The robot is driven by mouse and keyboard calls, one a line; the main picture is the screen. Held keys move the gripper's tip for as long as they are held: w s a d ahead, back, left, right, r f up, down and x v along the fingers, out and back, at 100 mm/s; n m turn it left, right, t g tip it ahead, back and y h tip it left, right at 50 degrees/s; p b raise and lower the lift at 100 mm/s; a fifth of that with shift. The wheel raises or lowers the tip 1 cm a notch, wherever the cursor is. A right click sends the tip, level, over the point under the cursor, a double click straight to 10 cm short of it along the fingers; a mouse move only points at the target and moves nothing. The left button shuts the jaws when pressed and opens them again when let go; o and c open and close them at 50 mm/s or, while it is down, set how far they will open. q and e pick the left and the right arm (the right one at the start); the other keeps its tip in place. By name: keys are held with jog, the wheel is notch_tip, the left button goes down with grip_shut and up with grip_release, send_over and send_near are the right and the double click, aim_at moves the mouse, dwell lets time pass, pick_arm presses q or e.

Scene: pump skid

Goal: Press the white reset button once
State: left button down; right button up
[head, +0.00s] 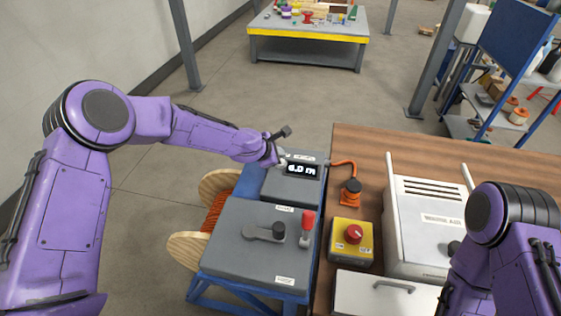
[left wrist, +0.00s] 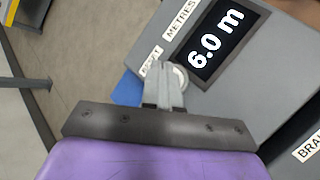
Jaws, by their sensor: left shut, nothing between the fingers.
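The white reset button (left wrist: 181,76) shows as a pale round rim in the left wrist view, beside the display that reads 6.0 m (left wrist: 215,38). Its label is partly covered. My left gripper (left wrist: 164,68) is shut and empty, with its fingertips over or right at the button, hiding part of it. I cannot tell whether they touch it. In the head view the left gripper (head: 280,160) is at the left edge of the grey meter box (head: 285,190), by the display (head: 302,170). My right gripper is not in view; only my right arm shows.
A grey box with a black lever (head: 265,232) and a red handle (head: 307,225) stands in front. An orange cable reel (head: 214,210) is at its left. A yellow box with a red knob (head: 352,240) and a white heater (head: 430,220) are on the wooden table.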

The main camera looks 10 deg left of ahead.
pick_arm(q)
jog(key=shift+f, duration=0.15)
jog(key=shift+f, duration=0.3)
jog(key=shift+f+b, duration=0.55)
jog(key=shift+b, duration=0.1)
dwell(0.6)
jog(key=shift+r, duration=0.15)
jog(key=shift+r+p, duration=0.85)
jog(key=shift+p, duration=0.2)
notch_tip(320, 180, up, 5)
jog(key=p, duration=0.5)
jog(key=shift+r, duration=0.1)
dwell(0.3)
